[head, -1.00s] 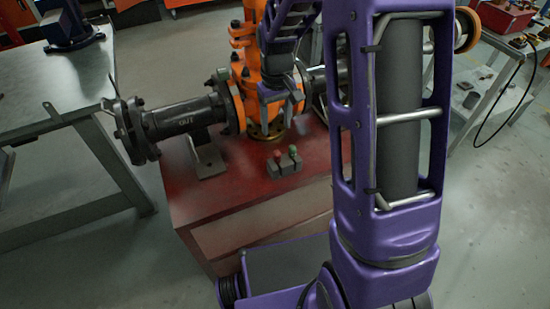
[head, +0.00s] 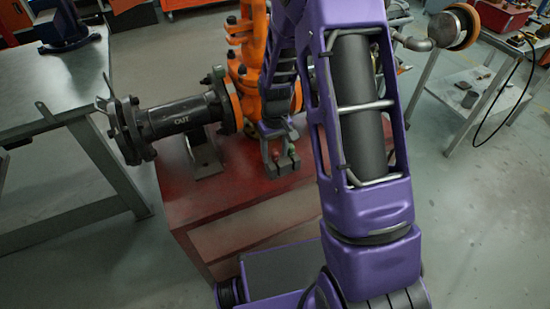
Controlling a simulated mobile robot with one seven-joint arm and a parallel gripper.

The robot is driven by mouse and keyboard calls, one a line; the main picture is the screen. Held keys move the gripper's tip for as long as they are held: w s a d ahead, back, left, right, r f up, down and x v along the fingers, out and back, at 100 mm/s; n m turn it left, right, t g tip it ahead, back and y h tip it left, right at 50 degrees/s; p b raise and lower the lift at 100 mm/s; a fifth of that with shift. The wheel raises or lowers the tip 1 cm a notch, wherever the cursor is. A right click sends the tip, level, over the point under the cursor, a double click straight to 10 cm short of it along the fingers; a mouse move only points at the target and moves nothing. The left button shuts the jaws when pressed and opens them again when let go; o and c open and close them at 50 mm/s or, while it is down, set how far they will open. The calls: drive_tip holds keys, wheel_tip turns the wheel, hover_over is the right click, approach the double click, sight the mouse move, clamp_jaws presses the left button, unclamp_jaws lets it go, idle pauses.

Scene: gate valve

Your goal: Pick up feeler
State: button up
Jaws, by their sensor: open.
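I cannot make out a feeler for certain. My gripper (head: 279,150) is open and points down at this block.
An orange valve (head: 247,60) stands on the bench behind my gripper. A dark pipe marked OUT (head: 180,118) runs left from it. A grey metal table (head: 75,80) stands at left. A side table (head: 470,80) stands at right.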

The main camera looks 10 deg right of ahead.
clamp_jaws()
idle(0.3)
drive_tip(key=shift+r, duration=0.1)
wheel_tip(320, 180, up, 18)
drive_tip(key=p, duration=0.3)
idle(0.4)
wheel_tip(320, 180, down, 16)
drive_tip(key=b, duration=0.4)
drive_tip(key=shift+b, duration=0.35)
drive_tip(key=shift+r+p, duration=0.5)
drive_tip(key=shift+r, duration=1.95)
